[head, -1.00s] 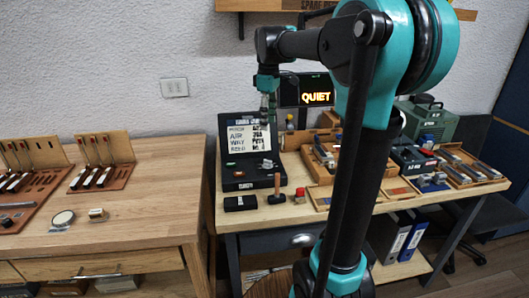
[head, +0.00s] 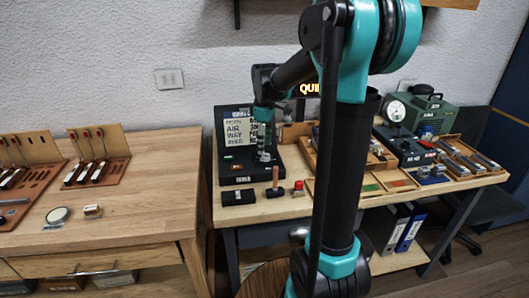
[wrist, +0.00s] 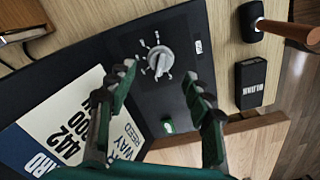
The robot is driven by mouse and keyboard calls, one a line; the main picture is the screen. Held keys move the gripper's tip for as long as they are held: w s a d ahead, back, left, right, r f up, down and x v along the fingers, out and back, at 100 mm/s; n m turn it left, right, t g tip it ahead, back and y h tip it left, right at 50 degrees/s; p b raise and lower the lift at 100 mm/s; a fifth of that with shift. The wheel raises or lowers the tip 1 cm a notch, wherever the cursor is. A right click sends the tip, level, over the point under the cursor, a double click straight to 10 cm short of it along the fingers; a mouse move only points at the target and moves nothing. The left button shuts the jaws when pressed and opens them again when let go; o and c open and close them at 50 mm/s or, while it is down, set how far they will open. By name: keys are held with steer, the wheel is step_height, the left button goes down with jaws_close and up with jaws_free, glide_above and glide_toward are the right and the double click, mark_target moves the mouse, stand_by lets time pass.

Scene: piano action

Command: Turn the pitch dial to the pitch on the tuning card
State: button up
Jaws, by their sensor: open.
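The pitch dial (wrist: 160,60) is a light grey knob with a pointer ridge, ringed by marks on a black panel. In the wrist view it sits between and beyond my gripper's open fingers (wrist: 160,78), and I see no contact. The tuning card (wrist: 72,130) is white with a dark blue band; "442" is readable on it, seen sideways and partly cut off. In the head view the card (head: 239,134) stands in the lid of the black case (head: 236,179). My gripper (head: 264,157) points down over the case's right part, and the dial is hard to make out there.
A green-lit switch (wrist: 168,126) is on the panel near the dial. A small black box (head: 238,197), a wooden-handled hammer (head: 276,186) and a red-topped piece (head: 298,187) lie in front of the case. A wooden tray (head: 322,150) stands to its right.

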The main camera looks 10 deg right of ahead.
mark_target(265, 156)
steer(key=shift+f, duration=1.85)
steer(key=shift+c, duration=0.2)
steer(key=c, duration=1.1)
